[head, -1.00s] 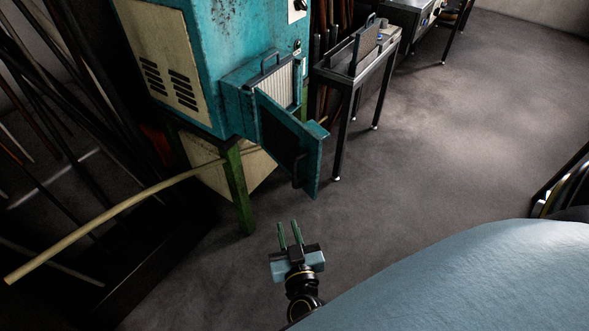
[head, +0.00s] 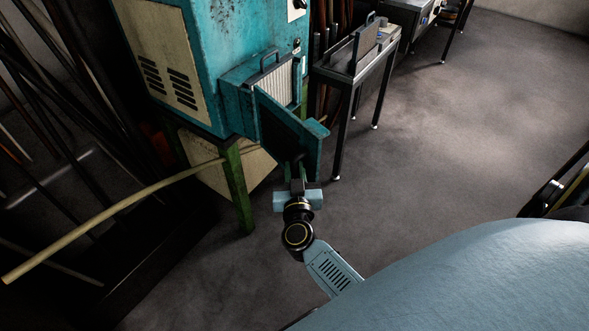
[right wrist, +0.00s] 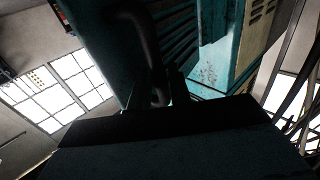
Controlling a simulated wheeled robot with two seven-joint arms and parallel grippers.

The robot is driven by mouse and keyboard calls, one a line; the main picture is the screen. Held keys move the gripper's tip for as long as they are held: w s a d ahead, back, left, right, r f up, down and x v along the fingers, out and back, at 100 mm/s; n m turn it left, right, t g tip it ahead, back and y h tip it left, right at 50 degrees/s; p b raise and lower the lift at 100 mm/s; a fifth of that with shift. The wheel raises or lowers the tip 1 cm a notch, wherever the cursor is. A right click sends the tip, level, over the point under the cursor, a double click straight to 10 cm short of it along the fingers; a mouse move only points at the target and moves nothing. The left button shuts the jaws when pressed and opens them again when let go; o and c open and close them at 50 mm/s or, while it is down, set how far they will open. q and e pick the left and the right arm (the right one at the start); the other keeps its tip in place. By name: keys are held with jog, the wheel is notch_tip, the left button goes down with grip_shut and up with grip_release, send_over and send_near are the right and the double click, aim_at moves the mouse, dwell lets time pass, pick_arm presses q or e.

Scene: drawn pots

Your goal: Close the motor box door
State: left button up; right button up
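The motor box (head: 235,95) is a worn teal cabinet at the upper middle of the head view. Its teal door (head: 280,125) hangs open, swung out towards me. A dark handle (head: 299,165) is on the door's lower part; it shows as a curved bar (right wrist: 150,50) in the right wrist view. My right gripper (head: 297,180) is at the handle's lower end. In the right wrist view its fingers (right wrist: 156,95) stand on both sides of the bar, with some gap. They look open, though the scene is dark. My left gripper is not in view.
A narrow metal table (head: 352,68) with tools stands right of the box. Long rods (head: 75,100) lean at the left, and a pale curved rod (head: 120,208) sticks out. A green leg (head: 237,185) supports the box. The floor (head: 450,130) at right is clear.

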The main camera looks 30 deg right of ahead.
jog(key=shift+w+d, duration=0.2)
jog(key=shift+w, duration=0.15)
jog(key=shift+c, duration=0.4)
grip_shut()
